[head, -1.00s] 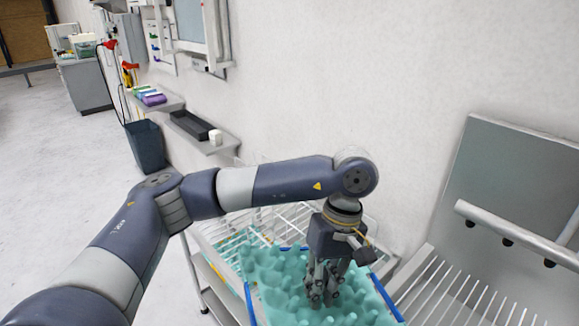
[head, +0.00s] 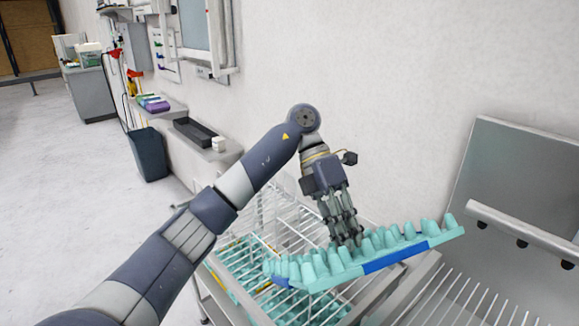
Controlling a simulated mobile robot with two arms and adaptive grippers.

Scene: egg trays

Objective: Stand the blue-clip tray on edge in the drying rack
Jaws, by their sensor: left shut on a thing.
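The blue-clip tray (head: 337,272) is a teal egg tray with blue clips along its near edge. In the head view it is held up at lower centre, tilted with its right end higher. My left gripper (head: 349,240) points down and is shut on the tray among its cones. A white wire drying rack (head: 283,220) stands behind and below the tray; the tray hides part of it. My right gripper is not in view.
More teal trays (head: 240,262) lie lower, below the wire rack. A metal sink unit with a ribbed drainboard (head: 470,300) and a pipe rail (head: 520,230) is at the right. A wall shelf (head: 215,150) and dark bin (head: 148,153) are at the left.

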